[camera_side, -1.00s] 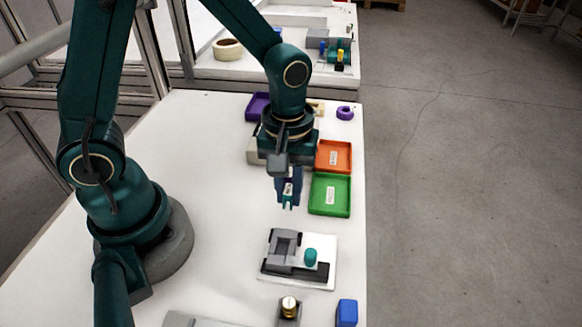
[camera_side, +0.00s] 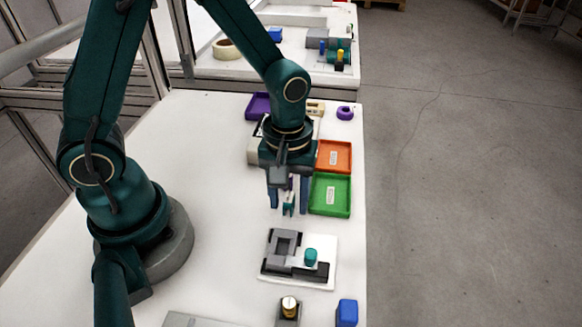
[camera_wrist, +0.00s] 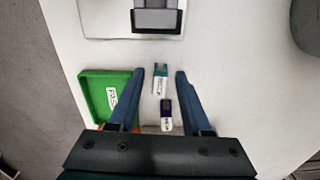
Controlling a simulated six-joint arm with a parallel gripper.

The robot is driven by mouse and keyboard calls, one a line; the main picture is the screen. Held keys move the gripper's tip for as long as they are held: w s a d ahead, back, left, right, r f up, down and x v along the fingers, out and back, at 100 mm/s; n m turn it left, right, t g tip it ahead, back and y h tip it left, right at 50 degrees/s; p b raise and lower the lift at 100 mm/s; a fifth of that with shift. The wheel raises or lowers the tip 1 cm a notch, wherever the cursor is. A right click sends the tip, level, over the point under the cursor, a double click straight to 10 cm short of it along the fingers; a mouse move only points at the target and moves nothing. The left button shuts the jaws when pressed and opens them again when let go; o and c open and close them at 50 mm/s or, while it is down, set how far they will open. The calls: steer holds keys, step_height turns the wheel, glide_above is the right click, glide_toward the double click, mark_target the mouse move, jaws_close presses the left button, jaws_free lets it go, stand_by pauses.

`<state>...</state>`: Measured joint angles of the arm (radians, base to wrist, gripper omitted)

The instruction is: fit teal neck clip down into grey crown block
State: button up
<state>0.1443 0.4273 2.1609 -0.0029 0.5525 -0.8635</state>
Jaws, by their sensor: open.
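The small teal neck clip (camera_side: 288,209), with a white label, is on the white table; it also shows in the wrist view (camera_wrist: 160,71). My gripper (camera_side: 289,207) is open above it, its blue fingers spread to either side of the clip. In the wrist view the clip lies between the open fingertips (camera_wrist: 160,72), and I see no contact. The grey crown block (camera_side: 273,246) is on a white plate nearer the side camera. In the wrist view the grey block (camera_wrist: 157,19) is cut off by the top edge.
A purple labelled piece (camera_wrist: 166,108) lies close behind the clip, between the fingers. A green tray (camera_side: 330,210) and an orange tray (camera_side: 347,157) stand just right of the gripper. A teal peg (camera_side: 310,256) stands beside the crown block. A blue block (camera_side: 346,313) is near the front.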

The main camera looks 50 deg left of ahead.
mark_target(289, 197)
step_height(289, 197, up, 5)
steer(key=shift+r, duration=0.15)
steer(key=s+a+r+m+t, duration=0.3)
steer(key=s+r+m+t, duration=0.2)
steer(key=r, duration=0.4)
steer(key=s+m, duration=0.1)
steer(key=m, duration=0.1)
steer(key=shift+s+a+r+m, duration=0.15)
steer(key=shift+s+r+m, duration=0.2)
steer(key=shift+s+m, duration=0.05)
steer(key=shift+s+t, duration=0.2)
steer(key=shift+t, duration=0.1)
steer(key=shift+c, duration=1.1)
